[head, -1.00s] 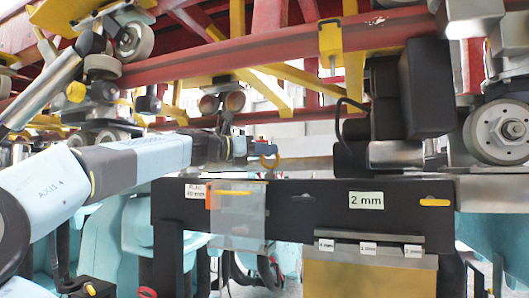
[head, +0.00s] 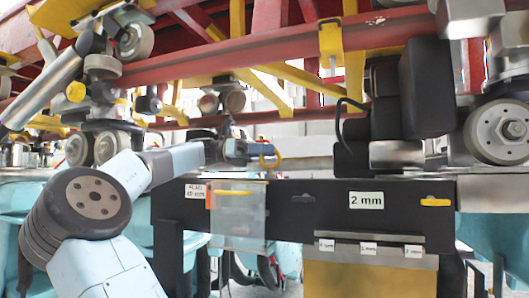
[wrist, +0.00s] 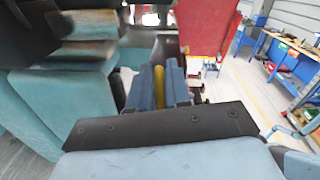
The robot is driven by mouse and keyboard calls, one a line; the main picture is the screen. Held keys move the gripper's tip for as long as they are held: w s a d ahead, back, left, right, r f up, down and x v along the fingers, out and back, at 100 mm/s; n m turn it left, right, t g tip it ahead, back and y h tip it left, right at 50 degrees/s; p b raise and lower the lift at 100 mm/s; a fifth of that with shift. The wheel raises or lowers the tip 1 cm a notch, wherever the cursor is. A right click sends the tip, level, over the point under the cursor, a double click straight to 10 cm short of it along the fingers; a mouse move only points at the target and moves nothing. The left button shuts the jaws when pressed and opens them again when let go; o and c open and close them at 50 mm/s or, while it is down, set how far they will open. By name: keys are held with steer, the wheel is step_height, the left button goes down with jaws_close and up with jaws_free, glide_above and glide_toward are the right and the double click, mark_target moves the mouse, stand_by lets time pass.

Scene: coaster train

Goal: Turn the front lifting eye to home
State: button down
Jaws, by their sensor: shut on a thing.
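The front lifting eye (head: 270,156) is a small yellow ring at the middle of the head view, just above the black panel. My gripper (head: 258,150) reaches it from the left. In the wrist view, the blue jaws of my gripper (wrist: 160,68) are shut on the yellow eye (wrist: 159,88), which shows as a narrow upright strip between them. The ring's base and the home mark are not clearly visible.
The black panel (head: 320,220) with a "2 mm" label stands just below the gripper. A red rail (head: 290,45) and yellow braces run overhead. A black block (head: 425,88) stands to the right. A blue workbench (wrist: 290,60) stands far off.

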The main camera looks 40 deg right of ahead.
steer(key=shift+s+d+m+g+y, duration=0.1)
steer(key=shift+m+g+y, duration=0.5)
steer(key=shift+y, duration=0.4)
steer(key=shift+m+y, duration=0.3)
steer(key=c, duration=1.1)
jaws_free()
steer(key=shift+c, duration=0.2)
steer(key=shift+r, duration=0.1)
